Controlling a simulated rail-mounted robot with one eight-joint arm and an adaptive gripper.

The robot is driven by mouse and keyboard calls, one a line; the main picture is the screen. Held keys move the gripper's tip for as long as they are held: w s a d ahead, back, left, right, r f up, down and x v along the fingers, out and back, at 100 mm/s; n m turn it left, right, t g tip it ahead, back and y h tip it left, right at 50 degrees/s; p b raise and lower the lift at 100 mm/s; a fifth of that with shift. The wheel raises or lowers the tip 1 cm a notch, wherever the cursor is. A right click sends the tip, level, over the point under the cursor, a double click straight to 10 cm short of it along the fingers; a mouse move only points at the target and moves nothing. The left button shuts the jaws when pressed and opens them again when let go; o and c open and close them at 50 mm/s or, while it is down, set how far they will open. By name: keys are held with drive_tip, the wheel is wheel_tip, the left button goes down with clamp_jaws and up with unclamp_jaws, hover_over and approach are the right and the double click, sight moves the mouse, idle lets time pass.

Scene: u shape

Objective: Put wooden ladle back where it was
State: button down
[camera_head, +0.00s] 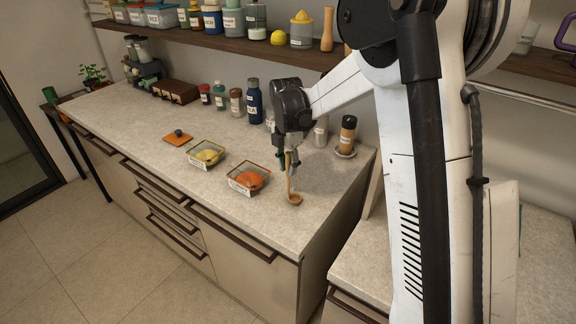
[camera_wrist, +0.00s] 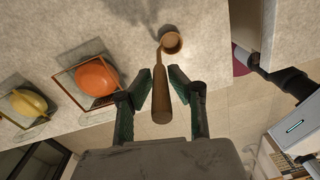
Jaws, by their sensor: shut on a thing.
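The wooden ladle (camera_wrist: 160,88) is in my gripper (camera_wrist: 149,88), its handle between the two green-padded fingers in the wrist view. Its bowl (camera_wrist: 171,42) points away from the gripper, over the counter near its edge. In the head view my gripper (camera_head: 289,160) points down over the right part of the counter. The ladle hangs below it with the bowl (camera_head: 294,199) low, close to the counter top. I cannot tell whether the bowl touches the counter.
A glass container with orange food (camera_head: 248,179) stands left of the ladle, and one with yellow food (camera_head: 207,154) farther left. Bottles, including a dark blue one (camera_head: 254,102), line the wall. The counter's front edge is close.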

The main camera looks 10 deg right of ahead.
drive_tip(key=c, duration=2)
unclamp_jaws()
drive_tip(key=shift+f, duration=0.15)
drive_tip(key=shift+c, duration=0.2)
drive_tip(key=o, duration=0.5)
drive_tip(key=shift+c, duration=0.2)
